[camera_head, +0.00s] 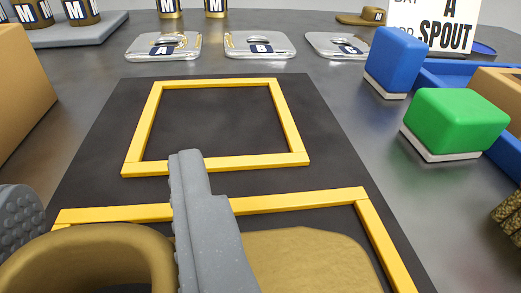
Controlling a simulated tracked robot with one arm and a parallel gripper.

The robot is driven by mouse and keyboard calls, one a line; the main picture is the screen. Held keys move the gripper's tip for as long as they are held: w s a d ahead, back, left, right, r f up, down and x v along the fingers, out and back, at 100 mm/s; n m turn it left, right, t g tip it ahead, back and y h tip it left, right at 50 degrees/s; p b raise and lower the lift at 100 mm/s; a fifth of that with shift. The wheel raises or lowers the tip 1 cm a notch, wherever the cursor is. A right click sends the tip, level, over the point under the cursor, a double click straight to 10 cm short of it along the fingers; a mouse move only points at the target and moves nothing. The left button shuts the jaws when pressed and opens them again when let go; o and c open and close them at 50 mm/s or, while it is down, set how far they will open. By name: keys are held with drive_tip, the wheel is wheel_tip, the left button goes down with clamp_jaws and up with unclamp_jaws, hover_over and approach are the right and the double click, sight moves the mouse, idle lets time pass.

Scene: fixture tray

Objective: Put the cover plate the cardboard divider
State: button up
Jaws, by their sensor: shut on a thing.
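My gripper (104,192) is in the lower left, one grey finger at the left edge and the other near the middle. It is shut on a brown-gold piece with a thick curved loop (85,255). A flat brown-gold surface (305,262) shows right of the finger, over the near yellow frame; I cannot tell whether it belongs to the held piece. Three silvery plates marked A (163,47), B (260,46) and C (338,45) lie at the back. I cannot tell which thing is the cover plate. Plain tan cardboard-like blocks stand at left (20,90) and right (498,98).
A black mat (338,150) carries a far yellow frame (292,125), empty inside, and a near one (372,215). Blue (396,58) and green (455,120) blocks stand right, by a blue tray (450,72). Jars marked M (82,12) and a sign (448,22) stand behind.

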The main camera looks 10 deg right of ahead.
drive_tip(key=shift+w+d+f, duration=0.2)
drive_tip(key=shift+w+d, duration=0.75)
drive_tip(key=shift+w, duration=0.3)
drive_tip(key=shift+w+d+f+b, duration=0.15)
drive_tip(key=shift+w+d+f, duration=0.1)
drive_tip(key=shift+f, duration=0.35)
drive_tip(key=shift+w+d+f+b, duration=0.1)
drive_tip(key=shift+w+f+b, duration=0.1)
drive_tip(key=shift+f, duration=0.4)
drive_tip(key=shift+f+p, duration=0.3)
drive_tip(key=shift+f, duration=0.1)
drive_tip(key=shift+f, duration=0.15)
drive_tip(key=o, duration=1.2)
drive_tip(key=shift+f+b, duration=0.15)
drive_tip(key=shift+b, duration=0.3)
drive_tip(key=v, duration=0.4)
drive_tip(key=p+v, duration=0.1)
drive_tip(key=v, duration=0.9)
drive_tip(key=shift+w+a+r+p, duration=0.1)
drive_tip(key=shift+a+r+p, duration=0.05)
drive_tip(key=shift+r+p, duration=0.25)
